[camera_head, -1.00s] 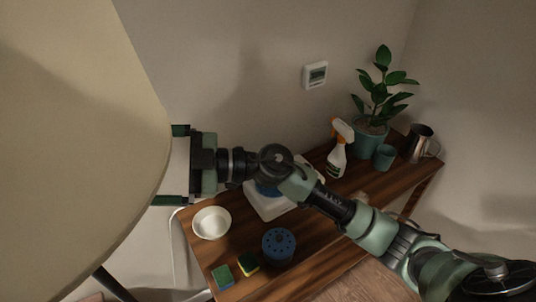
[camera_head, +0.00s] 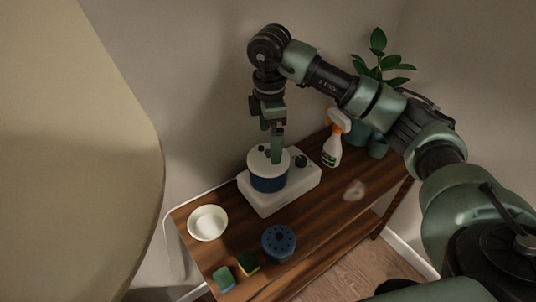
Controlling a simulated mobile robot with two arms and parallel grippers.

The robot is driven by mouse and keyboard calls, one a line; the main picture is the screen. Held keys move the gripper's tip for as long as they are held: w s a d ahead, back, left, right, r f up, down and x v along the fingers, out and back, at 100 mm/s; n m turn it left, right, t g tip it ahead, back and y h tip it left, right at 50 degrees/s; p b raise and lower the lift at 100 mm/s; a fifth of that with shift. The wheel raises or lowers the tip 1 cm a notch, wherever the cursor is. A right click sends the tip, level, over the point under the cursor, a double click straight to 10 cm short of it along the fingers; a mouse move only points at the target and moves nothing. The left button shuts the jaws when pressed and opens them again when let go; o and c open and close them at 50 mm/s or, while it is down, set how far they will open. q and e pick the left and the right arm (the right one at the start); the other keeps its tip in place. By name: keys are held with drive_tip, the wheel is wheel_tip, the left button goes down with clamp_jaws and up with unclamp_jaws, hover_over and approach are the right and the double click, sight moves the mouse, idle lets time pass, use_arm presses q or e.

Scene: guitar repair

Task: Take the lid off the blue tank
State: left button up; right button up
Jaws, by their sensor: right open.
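The blue tank (camera_head: 268,184) is a short round vessel standing on a white base unit (camera_head: 300,190) on the wooden shelf. Its pale lid (camera_head: 258,163) lies flat on top. My right gripper (camera_head: 277,153) points straight down at the lid with its jaws open. Its fingers are seen edge-on and overlap, covering the lid's middle; I cannot tell whether they touch it. My left gripper is not in view.
The wooden shelf (camera_head: 335,205) also holds a white bowl (camera_head: 208,223), a round dark-blue container with holes on top (camera_head: 278,242), two sponges (camera_head: 249,263), a spray bottle (camera_head: 333,149) and a potted plant (camera_head: 378,58). A large beige surface (camera_head: 75,160) fills the left.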

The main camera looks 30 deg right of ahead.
sight(269, 152)
drive_tip(key=shift+w+a+f+p, duration=0.1)
drive_tip(key=shift+f+p, duration=0.25)
drive_tip(key=shift+f, duration=0.85)
drive_tip(key=shift+w+f+p, duration=0.1)
drive_tip(key=shift+f+p, duration=0.25)
drive_tip(key=shift+f, duration=0.8)
drive_tip(key=shift+s+r, duration=0.1)
drive_tip(key=shift+s, duration=0.1)
drive_tip(key=c, duration=2)
clamp_jaws()
